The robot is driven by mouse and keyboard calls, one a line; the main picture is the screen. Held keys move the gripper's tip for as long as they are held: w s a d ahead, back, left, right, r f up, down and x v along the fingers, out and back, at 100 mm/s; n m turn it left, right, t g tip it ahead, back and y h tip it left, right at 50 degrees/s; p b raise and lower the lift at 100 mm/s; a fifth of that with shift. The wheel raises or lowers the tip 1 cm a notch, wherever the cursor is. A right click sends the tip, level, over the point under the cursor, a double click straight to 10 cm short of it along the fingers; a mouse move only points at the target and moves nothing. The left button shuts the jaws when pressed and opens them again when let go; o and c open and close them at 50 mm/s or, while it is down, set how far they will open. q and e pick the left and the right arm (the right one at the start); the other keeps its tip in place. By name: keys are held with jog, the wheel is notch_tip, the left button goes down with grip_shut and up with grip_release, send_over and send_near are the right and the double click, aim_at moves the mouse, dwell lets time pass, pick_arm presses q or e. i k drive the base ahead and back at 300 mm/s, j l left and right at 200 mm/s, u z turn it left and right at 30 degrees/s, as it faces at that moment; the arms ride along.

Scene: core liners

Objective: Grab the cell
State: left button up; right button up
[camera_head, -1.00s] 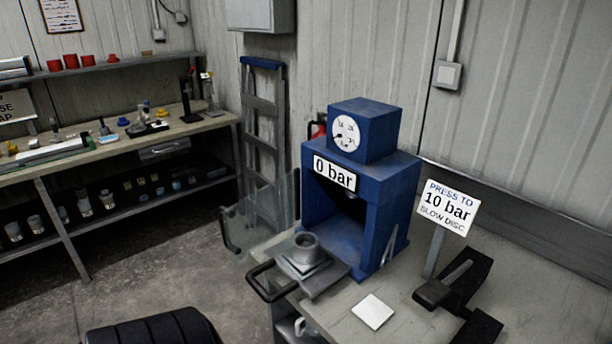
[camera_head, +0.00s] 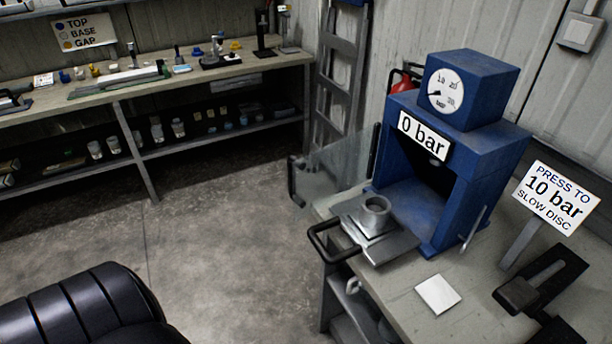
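A small grey round cup-like piece (camera_head: 375,212), probably the cell, stands on a square grey plate on the pull-out tray (camera_head: 398,244) of the blue press (camera_head: 490,165). The tray has a black handle and sticks out at the front left of the press. The press label reads 0 bar, and its opening above the tray is dark inside. Neither of my grippers is in view.
A sign (camera_head: 557,197) reads press to 10 bar, slow disc. A white square (camera_head: 437,294) and a black lever device (camera_head: 540,287) lie on the near table. A clear panel (camera_head: 335,165) stands left of the press. A black ribbed object (camera_head: 75,310) fills the lower left. Floor between benches is open.

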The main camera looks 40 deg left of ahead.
aim_at(372, 224)
jog(key=i+j+u, duration=0.1)
jog(key=u, duration=0.6)
